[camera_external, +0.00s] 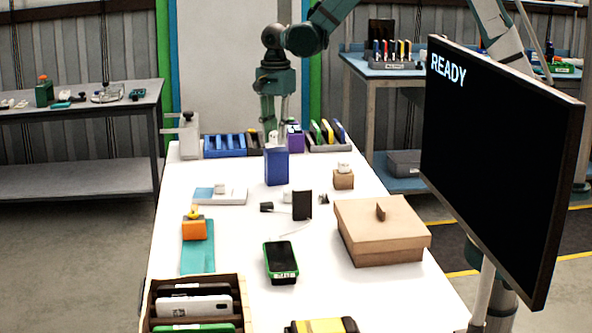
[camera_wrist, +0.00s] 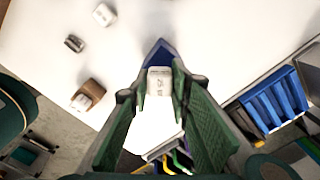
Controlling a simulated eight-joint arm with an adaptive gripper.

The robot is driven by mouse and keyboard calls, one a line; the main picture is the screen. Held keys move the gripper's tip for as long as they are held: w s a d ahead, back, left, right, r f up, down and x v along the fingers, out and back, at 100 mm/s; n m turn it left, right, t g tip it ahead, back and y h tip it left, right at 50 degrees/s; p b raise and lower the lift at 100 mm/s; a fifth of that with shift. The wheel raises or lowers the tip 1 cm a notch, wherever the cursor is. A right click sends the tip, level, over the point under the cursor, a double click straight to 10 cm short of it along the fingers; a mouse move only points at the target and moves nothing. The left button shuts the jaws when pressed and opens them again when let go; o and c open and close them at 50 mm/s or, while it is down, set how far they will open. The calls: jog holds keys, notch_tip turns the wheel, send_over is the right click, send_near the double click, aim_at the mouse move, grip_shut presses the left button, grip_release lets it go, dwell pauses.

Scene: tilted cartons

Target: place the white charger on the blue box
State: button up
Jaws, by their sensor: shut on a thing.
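The blue box (camera_external: 277,168) stands upright on the white table, towards the far end in the external view. Its blue tip (camera_wrist: 158,50) shows beyond the fingertips in the wrist view. My gripper (camera_wrist: 161,84) points down over it, with its green fingers shut on a white charger (camera_wrist: 159,80). In the external view the charger (camera_external: 273,137) is a small white shape at the top of the blue box. Whether it touches the box top or hangs just above is not clear. The fingers partly hide the box in the wrist view.
Another small white block sits on a small cardboard box (camera_external: 343,181) right of the blue box. Blue trays (camera_external: 225,146) and a dark rack with coloured items (camera_external: 329,147) stand behind. A large carton (camera_external: 381,232) and a phone (camera_external: 281,258) lie nearer the camera.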

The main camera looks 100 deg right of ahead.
aim_at(276, 132)
jog(key=shift+f, duration=0.9)
jog(key=shift+f, duration=0.15)
jog(key=o, duration=0.9)
jog(key=shift+r, duration=0.2)
jog(key=shift+r, duration=6)
